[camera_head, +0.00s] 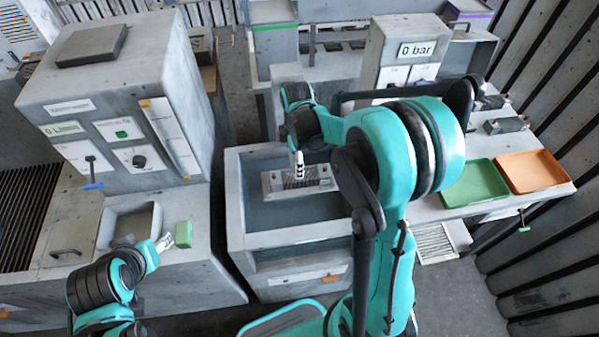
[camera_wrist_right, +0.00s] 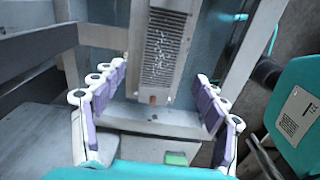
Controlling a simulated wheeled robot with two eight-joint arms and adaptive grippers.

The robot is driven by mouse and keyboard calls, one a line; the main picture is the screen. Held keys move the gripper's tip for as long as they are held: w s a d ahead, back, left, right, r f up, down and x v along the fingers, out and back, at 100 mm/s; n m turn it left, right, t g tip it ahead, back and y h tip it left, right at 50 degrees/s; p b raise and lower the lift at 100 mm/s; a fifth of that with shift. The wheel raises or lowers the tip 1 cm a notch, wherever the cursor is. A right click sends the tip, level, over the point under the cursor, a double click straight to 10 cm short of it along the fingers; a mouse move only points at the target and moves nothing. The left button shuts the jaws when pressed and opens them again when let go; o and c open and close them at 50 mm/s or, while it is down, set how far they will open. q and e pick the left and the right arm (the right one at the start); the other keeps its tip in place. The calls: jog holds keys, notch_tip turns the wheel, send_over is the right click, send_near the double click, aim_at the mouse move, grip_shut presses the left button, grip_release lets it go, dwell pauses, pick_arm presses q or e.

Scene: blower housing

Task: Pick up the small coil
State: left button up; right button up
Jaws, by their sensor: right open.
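A grey finned block (camera_head: 285,181) lies in the open grey bin in the centre of the head view and appears to be the small coil. It also shows in the right wrist view as a long ribbed piece (camera_wrist_right: 166,45) with a small copper-coloured spot near its lower end. My right gripper (camera_head: 299,168) is over the block, partly hidden by its own arm. In the right wrist view its purple-padded fingers (camera_wrist_right: 160,98) are spread wide with nothing held between them. My left gripper (camera_head: 167,242) is at the lower left beside a green block; its fingers are too small to judge.
The open bin (camera_head: 236,205) has raised walls around the block. A green tray (camera_head: 474,186) and an orange tray (camera_head: 532,171) sit on the right bench. A grey cabinet (camera_head: 112,95) stands at left, with a small green block (camera_head: 183,234) in front.

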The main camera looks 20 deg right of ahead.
jog(key=shift+w+d+f, duration=0.1)
jog(key=shift+w+f, duration=0.05)
jog(key=shift+f, duration=0.15)
jog(key=shift+n, duration=0.3)
jog(key=f, duration=0.2)
jog(key=f+b, duration=0.1)
jog(key=f, duration=0.4)
jog(key=shift+d+f+b, duration=0.3)
jog(key=shift+f+b, duration=0.1)
jog(key=shift+s, duration=0.2)
jog(key=c, duration=1.6)
jog(key=shift+r, duration=0.15)
jog(key=shift+c, duration=0.2)
jog(key=shift+r, duration=0.5)
notch_tip(320, 180, up, 3)
jog(key=shift+f+p, duration=0.1)
jog(key=shift+p, duration=0.5)
jog(key=s+d+r+p, duration=0.1)
jog(key=s+d+r, duration=0.2)
jog(key=d+r, duration=0.4)
jog(key=d, duration=0.4)
jog(key=shift+s, duration=0.35)
